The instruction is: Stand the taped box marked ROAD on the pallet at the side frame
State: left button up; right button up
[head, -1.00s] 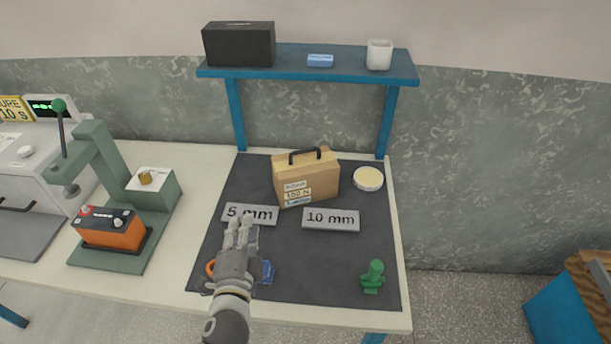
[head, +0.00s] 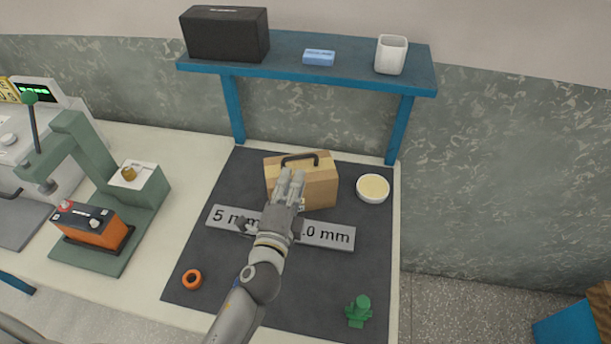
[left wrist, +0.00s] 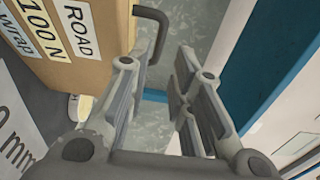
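The box marked ROAD is a tan carton (head: 318,190) with a dark handle on top (head: 300,158). It stands upright on the dark mat at the back of the bench. In the left wrist view its side (left wrist: 95,70) shows labels reading ROAD and 100 N. My left gripper (head: 290,178) is in front of the box and covers part of it. In the left wrist view my fingers (left wrist: 160,95) are apart with nothing between them, and the handle (left wrist: 150,30) shows just beyond them. My right gripper is not in view. I cannot make out the pallet or its side frame.
Metal plates marked 5 mm (head: 232,218) and 10 mm (head: 328,234) lie before the box. A round tub (head: 373,188) stands right of it. A blue shelf (head: 300,72) overhangs behind. An orange ring (head: 191,279) and green piece (head: 358,311) lie nearer. A blue-sided object (head: 566,326) is lower right.

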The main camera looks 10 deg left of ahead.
aim_at(299, 157)
pick_arm(q)
jog(key=w, duration=0.4)
jog(key=shift+r+p, duration=0.1)
jog(key=shift+p, duration=0.3)
jog(key=w, duration=0.4)
jog(key=shift+p, duration=0.35)
jog(key=shift+w+f, duration=0.2)
jog(key=shift+w, duration=0.1)
jog(key=shift+s, duration=0.1)
jog(key=shift+c, duration=0.2)
grip_shut()
jog(key=shift+r, duration=0.25)
